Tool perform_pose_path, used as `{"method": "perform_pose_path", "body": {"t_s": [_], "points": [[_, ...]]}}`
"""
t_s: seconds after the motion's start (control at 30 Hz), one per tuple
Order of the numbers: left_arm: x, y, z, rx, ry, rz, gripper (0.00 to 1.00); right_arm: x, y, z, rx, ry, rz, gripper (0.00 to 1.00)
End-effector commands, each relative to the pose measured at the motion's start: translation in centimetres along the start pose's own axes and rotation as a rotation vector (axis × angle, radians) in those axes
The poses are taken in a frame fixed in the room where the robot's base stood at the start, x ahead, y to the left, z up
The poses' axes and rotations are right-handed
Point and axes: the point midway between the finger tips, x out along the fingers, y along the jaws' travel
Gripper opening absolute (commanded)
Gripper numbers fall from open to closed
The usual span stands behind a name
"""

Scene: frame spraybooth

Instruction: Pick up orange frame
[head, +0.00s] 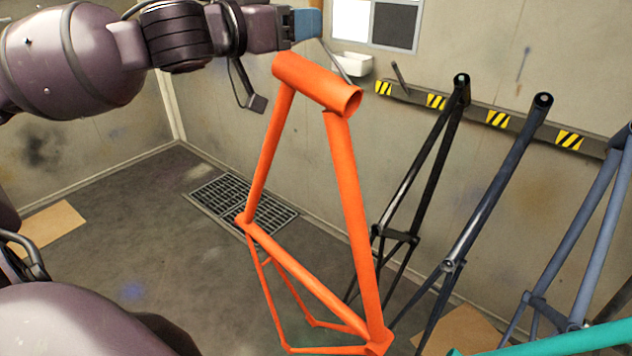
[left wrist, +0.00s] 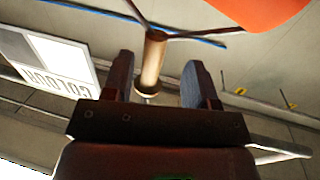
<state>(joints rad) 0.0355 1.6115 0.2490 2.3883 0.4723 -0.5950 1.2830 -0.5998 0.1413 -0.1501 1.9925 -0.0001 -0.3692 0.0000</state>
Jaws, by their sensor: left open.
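The orange frame (head: 352,220) is a bicycle frame in the middle of the head view. Its short thick tube is at the top and its thin tubes point down. What holds it up is not clear. My left gripper (head: 308,25) is above and beside its top tube, apart from it. In the left wrist view the jaws (left wrist: 160,85) are open, with a tan cylinder (left wrist: 153,62) showing between or beyond them; I cannot tell its depth. Part of the orange frame (left wrist: 262,10) shows at the top right there. My right gripper is not in view.
A black frame (head: 432,165), a dark blue-grey frame (head: 492,205) and a lighter blue frame (head: 592,225) lean along a striped wall rail (head: 465,112). A teal tube (head: 560,342) is at bottom right. A floor grate (head: 215,195) lies behind the orange frame. Open floor lies left.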

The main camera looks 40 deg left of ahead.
Motion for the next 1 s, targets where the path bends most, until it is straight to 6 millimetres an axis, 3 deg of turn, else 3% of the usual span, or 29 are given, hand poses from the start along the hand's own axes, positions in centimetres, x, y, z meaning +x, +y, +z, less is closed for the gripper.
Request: {"method": "perform_pose_path", "body": {"t_s": [0.33, 1.0], "points": [[1.4, 0.3, -0.1, 0.002, 0.003, -0.001, 0.53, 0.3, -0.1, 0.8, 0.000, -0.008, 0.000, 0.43], [4.4, 0.7, -0.3, -0.003, 0.003, 0.000, 0.53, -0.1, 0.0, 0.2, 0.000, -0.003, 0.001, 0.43]]}}
